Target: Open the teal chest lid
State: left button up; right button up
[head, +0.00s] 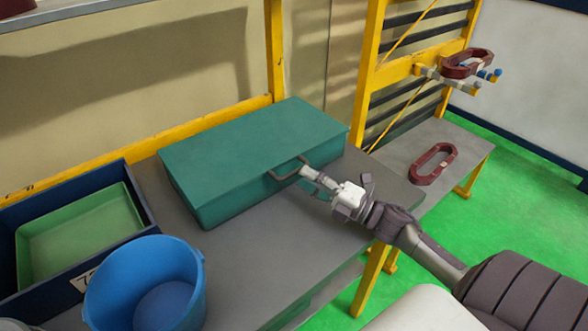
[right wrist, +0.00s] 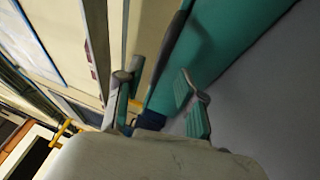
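The teal chest (head: 250,150) sits on the grey workbench with its lid down. A grey-brown bar handle (head: 283,175) is at the lid's front edge. My right gripper (head: 312,176) is at the right end of this handle, its fingertips very close to it; I cannot tell whether they touch. In the right wrist view, the two fingers of the right gripper (right wrist: 157,78) stand apart, with the teal chest (right wrist: 190,45) beyond and between them. No clear grip on the handle shows there.
A blue bucket (head: 190,268) and a dark blue crate (head: 142,205) with a green tray (head: 80,235) stand left of the chest. A dark red ring-shaped part (head: 420,172) lies on the grey surface at right; another (head: 450,66) hangs on a yellow rack. Bench surface before the chest is clear.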

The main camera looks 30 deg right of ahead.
aim_at(295, 171)
jog(key=x, duration=0.3)
jog(key=shift+w+a+r, duration=0.1)
jog(key=shift+w+r, duration=0.05)
jog(key=shift+w, duration=0.05)
jog(key=shift+w+a+p, duration=0.15)
jog(key=shift+w+p, duration=0.1)
jog(key=shift+p, duration=0.05)
pick_arm(q)
jog(key=shift+w+a+r, duration=0.2)
jog(key=shift+w+r, duration=0.3)
jog(key=shift+w, duration=0.35)
jog(key=shift+s, duration=0.1)
pick_arm(e)
jog(key=shift+c, duration=0.4)
pick_arm(q)
jog(key=shift+s, duration=0.25)
pick_arm(e)
grip_shut()
